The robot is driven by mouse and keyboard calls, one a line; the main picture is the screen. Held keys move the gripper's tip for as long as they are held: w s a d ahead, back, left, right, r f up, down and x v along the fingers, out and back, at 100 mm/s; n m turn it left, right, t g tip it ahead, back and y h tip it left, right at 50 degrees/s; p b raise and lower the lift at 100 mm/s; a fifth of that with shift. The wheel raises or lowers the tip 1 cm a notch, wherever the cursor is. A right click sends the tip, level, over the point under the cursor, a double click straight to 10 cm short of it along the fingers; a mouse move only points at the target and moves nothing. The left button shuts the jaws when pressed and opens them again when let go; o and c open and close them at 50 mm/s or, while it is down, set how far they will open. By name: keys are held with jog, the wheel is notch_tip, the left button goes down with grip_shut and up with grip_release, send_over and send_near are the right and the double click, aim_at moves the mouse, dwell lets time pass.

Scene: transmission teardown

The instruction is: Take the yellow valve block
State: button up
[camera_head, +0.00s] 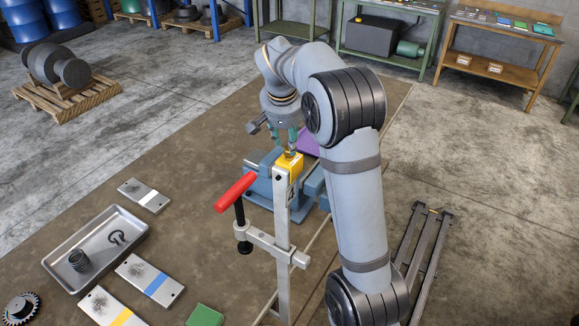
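The yellow valve block (289,160) is near the middle of the view, at the blue vise (260,186). A small dark stub shows on its top. The upright bar of a clamp (282,230) with a red handle stands in front and hides the block's lower part. My gripper (284,138) is just above and slightly left of the block, pointing down. Its teal fingertips look apart, with nothing visible between them. I cannot tell whether a fingertip touches the block's stub.
A purple object (307,141) lies behind the block, partly hidden by my arm. A metal tray (62,251) with a spring and a ring is at the left. Several plates with coloured stripes and a green block (205,315) lie around it.

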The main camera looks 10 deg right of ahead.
aim_at(289, 166)
jog(key=shift+w+p+x, duration=0.2)
jog(key=shift+p+x, duration=0.4)
jog(key=shift+x, duration=0.8)
jog(key=shift+w+p+x, duration=0.15)
jog(key=shift+p+x, duration=0.4)
jog(key=shift+x, duration=0.85)
jog(key=shift+r, duration=0.15)
jog(key=c, duration=0.3)
jog(key=shift+r, duration=0.1)
jog(key=c, duration=0.6)
grip_shut()
jog(key=shift+w, duration=0.1)
jog(key=shift+r, duration=0.15)
